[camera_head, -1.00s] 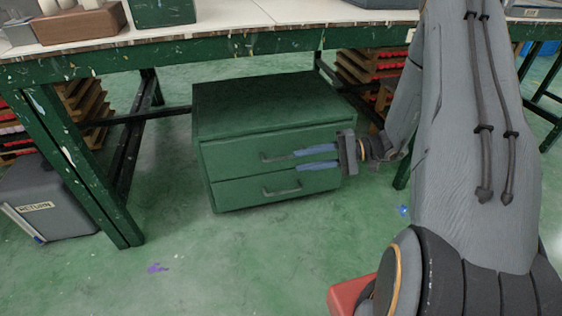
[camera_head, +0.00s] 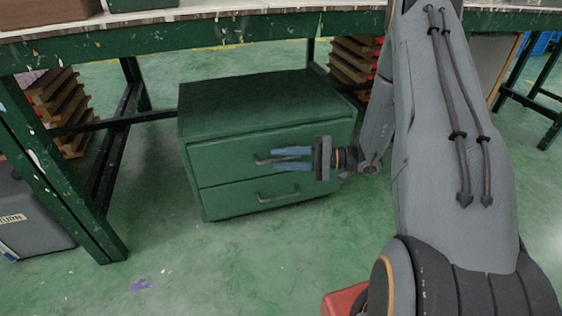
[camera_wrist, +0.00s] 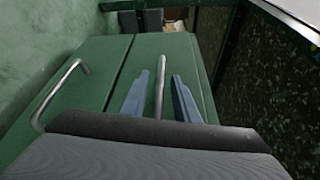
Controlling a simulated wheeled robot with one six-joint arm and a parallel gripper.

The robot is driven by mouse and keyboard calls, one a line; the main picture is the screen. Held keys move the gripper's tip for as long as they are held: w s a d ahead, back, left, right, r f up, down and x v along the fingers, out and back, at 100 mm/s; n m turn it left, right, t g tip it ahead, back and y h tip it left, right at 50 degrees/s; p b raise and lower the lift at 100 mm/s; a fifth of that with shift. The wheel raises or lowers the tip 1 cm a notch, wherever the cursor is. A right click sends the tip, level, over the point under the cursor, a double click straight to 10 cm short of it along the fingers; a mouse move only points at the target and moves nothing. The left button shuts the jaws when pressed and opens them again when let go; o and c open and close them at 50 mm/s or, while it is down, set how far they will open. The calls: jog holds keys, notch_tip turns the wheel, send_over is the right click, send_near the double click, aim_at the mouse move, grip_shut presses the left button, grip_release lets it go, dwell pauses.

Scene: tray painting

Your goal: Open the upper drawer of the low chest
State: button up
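The low green chest (camera_head: 262,103) stands on the floor under the table. Its upper drawer (camera_head: 222,160) and lower drawer (camera_head: 225,201) both look closed. My gripper (camera_head: 275,158) is in front of the upper drawer, with its two blue fingers apart. In the wrist view the upper handle (camera_wrist: 160,88), a grey metal bar, lies between the open fingers (camera_wrist: 161,76), with a gap on each side. The lower handle (camera_wrist: 62,92) is off to the left there and also shows in the head view (camera_head: 278,196). The fingers partly hide the upper handle in the head view.
The green worktable (camera_head: 200,45) spans above the chest, with its left leg (camera_head: 75,190) nearby. A grey bin (camera_head: 30,215) stands at the left. Stacked wooden racks (camera_head: 352,62) are behind. The green floor in front of the chest is clear.

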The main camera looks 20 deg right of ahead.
jog(key=shift+w+a, duration=0.1)
jog(key=shift+a, duration=0.1)
jog(key=shift+c, duration=0.3)
grip_shut()
jog(key=s+p, duration=1)
jog(key=s, duration=0.9)
jog(key=shift+s, duration=0.4)
jog(key=shift+o, duration=0.3)
grip_release()
